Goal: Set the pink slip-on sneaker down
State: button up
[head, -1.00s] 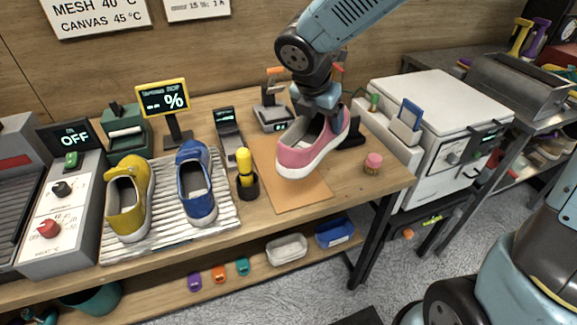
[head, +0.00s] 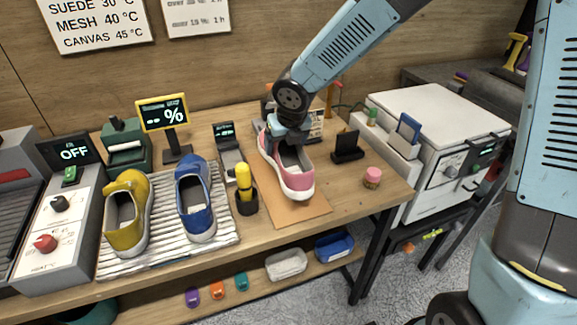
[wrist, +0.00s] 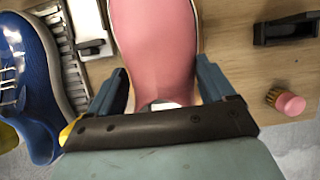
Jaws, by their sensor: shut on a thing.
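The pink slip-on sneaker (head: 290,170) has a white sole and a pale inside. In the head view it is over the tan mat (head: 310,212) on the wooden bench, toe toward the front. I cannot tell whether its sole touches the mat. My gripper (head: 288,135) is shut on its heel end from above. In the wrist view the pink upper (wrist: 155,45) runs between the two blue fingers of my gripper (wrist: 165,88). The gripper hides part of the heel.
A yellow sneaker (head: 127,215) and a blue sneaker (head: 196,200) stand on a ribbed white mat (head: 160,245) to the left. A yellow-handled tool in a dark cup (head: 247,200) is just left of the tan mat. A pink-topped jar (head: 372,178) and a black stand (head: 347,147) are to the right.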

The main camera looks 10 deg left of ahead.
aim_at(286, 159)
jog(key=shift+f, duration=3.2)
jog(key=o, duration=1.1)
jog(key=shift+s+r, duration=0.1)
jog(key=shift+r, duration=0.05)
jog(key=shift+v, duration=5.9)
